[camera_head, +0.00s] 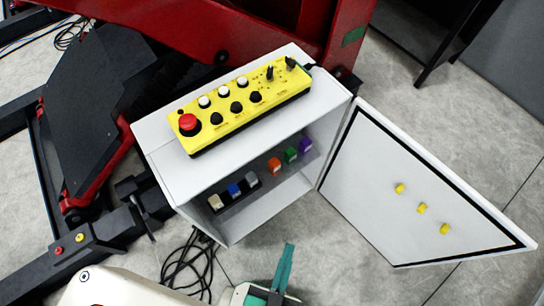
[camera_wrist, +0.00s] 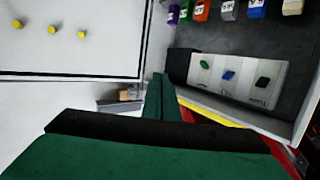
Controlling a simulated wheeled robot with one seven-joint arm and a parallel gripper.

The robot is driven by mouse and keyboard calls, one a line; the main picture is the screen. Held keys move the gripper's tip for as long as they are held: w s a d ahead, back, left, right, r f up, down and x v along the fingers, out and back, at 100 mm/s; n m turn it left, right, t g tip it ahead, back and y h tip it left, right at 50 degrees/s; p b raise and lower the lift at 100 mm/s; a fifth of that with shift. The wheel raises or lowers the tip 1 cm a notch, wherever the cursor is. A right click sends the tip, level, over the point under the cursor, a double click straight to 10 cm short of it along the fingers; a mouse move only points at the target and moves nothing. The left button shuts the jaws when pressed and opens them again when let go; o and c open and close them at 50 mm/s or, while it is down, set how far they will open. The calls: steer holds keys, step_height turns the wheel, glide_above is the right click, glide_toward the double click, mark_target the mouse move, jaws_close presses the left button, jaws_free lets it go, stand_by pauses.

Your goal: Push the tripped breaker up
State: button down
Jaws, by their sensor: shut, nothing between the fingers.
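The grey cabinet (camera_head: 165,170) stands open with a row of coloured blocks inside: beige (camera_head: 216,202), blue (camera_head: 234,190), grey (camera_head: 252,180), orange (camera_head: 275,166), green (camera_head: 291,155) and purple (camera_head: 306,146). I cannot tell which part is the tripped breaker. My teal gripper (camera_head: 289,248) is shut and empty, in front of the cabinet's open side and apart from it. Its fingers also show in the wrist view (camera_wrist: 160,85).
The cabinet door (camera_head: 415,190) is swung open to the right, with yellow knobs on it. A yellow control box (camera_head: 240,108) with a red button lies on top of the cabinet. Black cables (camera_head: 187,265) lie on the floor. Red and black machinery stands behind and left.

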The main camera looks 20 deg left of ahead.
steer(key=w+a+f+n+t+y, duration=0.25)
steer(key=w+f+n, duration=0.35)
steer(key=f+n, duration=0.35)
steer(key=w+a+f+n+t+y, duration=0.2)
steer(key=w+f+n+t, duration=0.1)
steer(key=w+f+n, duration=0.6)
steer(key=w+a+n+g+y, duration=0.1)
steer(key=w+a+n+y, duration=0.1)
steer(key=n+y, duration=0.3)
steer(key=w+a+n+g+y, duration=0.2)
steer(key=w+n+y, duration=0.3)
steer(key=n, duration=0.9)
steer(key=w+a+f+n+g+y, duration=0.1)
steer(key=w+a+n+g+y, duration=0.1)
steer(key=n+y, duration=0.5)
steer(key=shift+w+a+n, duration=0.55)
steer(key=shift+w+n, duration=0.55)
steer(key=shift+n, duration=0.05)
